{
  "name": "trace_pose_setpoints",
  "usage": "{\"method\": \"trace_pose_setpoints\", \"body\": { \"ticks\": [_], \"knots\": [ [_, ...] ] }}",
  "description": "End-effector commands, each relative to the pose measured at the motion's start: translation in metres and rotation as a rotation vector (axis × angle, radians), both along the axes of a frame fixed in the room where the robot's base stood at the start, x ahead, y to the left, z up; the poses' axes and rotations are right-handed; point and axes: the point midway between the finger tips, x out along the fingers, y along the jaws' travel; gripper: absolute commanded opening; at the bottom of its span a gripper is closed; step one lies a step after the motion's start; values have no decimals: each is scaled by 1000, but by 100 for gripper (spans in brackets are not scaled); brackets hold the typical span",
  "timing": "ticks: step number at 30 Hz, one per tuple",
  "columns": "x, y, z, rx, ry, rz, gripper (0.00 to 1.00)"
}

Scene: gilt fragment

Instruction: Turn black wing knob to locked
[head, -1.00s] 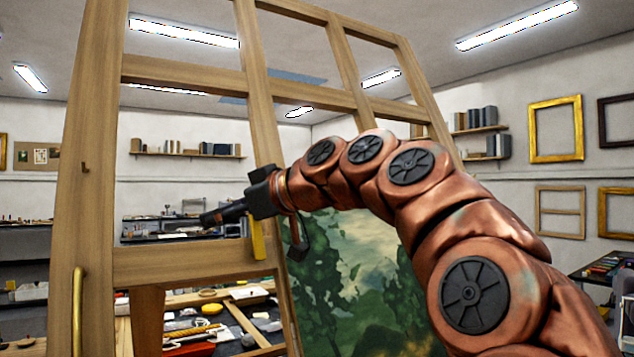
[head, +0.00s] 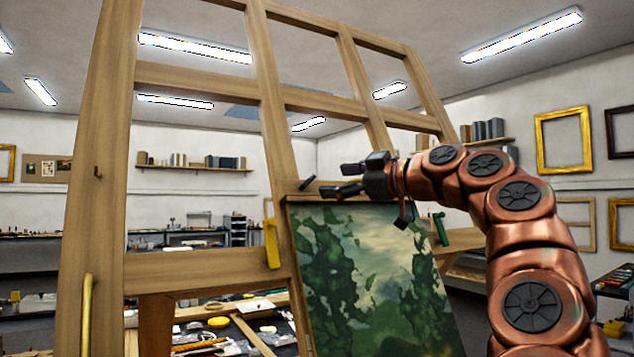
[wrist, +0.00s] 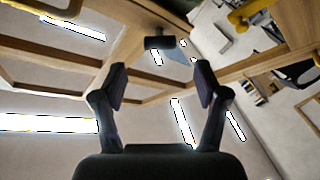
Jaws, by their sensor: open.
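The black wing knob (head: 308,183) is a small dark piece on the wooden easel frame, just above the painting's top left corner. It also shows in the wrist view as a short dark bar (wrist: 160,42) on a wooden beam, beyond the fingertips and roughly centred between them. My gripper (head: 347,180) is open and empty, pointing left toward the knob, with a small apparent gap. In the wrist view both fingers of my gripper (wrist: 161,75) are spread, with nothing between them. The locked mark is not visible.
A yellow handle (head: 271,244) is on the easel's upright and a green one (head: 441,228) is right of the painting. The painting (head: 365,280) stands below my gripper. A brass bar handle (head: 87,315) is at left. A cluttered table (head: 235,335) lies behind.

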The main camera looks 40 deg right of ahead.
Motion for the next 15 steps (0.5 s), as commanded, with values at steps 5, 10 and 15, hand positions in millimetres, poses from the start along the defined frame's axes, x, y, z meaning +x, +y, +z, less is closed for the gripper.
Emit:
{"method": "trace_pose_setpoints", "body": {
  "ticks": [5, 10, 15],
  "knots": [
    [24, 6, 1, 0, 3, 1, 73],
    [48, 12, 2, 1, 3, 3, 73],
    [62, 14, 2, 1, 0, -1, 73]
  ]
}}
